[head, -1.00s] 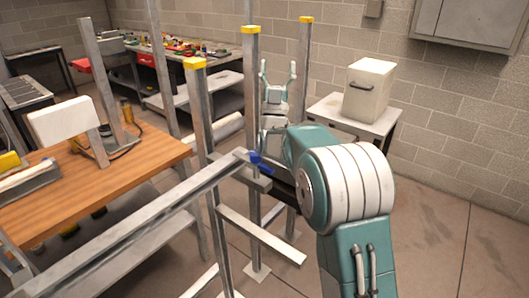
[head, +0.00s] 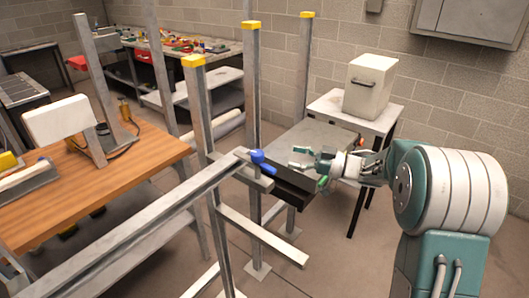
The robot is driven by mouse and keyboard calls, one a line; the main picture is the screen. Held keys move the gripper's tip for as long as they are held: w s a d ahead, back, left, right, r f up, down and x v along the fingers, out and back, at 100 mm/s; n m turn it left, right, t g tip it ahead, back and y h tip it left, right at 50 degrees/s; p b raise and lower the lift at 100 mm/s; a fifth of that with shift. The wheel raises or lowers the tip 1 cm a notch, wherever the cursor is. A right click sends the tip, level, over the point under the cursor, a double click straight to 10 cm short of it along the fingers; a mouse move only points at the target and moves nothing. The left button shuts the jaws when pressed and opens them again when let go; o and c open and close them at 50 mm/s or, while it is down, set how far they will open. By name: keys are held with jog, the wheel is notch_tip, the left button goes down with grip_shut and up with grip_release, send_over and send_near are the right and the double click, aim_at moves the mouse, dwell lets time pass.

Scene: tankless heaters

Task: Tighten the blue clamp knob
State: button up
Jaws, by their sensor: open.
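The blue clamp knob (head: 258,157) sits on the metal clamp at the end of the long horizontal metal bar (head: 140,222), near the upright posts. My gripper (head: 308,160) is to the right of the knob, with a clear gap between them. Its fingers are spread open toward the knob, with nothing seen between them. A dark rail (head: 290,185) extends right from the clamp, below my gripper. A small green part shows at the rail's right end.
Yellow-capped metal posts (head: 252,100) stand behind and beside the clamp. A wooden workbench (head: 75,180) is at left. A white box (head: 370,85) stands on a small table at back right. A cluttered bench (head: 180,45) is at the back. Floor at right is open.

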aim_at(257, 152)
jog(key=x, duration=0.7)
jog(key=f+x, duration=0.1)
jog(key=x, duration=0.2)
jog(key=shift+s+a, duration=0.2)
jog(key=shift+a, duration=0.15)
jog(key=shift+d, duration=0.1)
jog(key=c, duration=1.2)
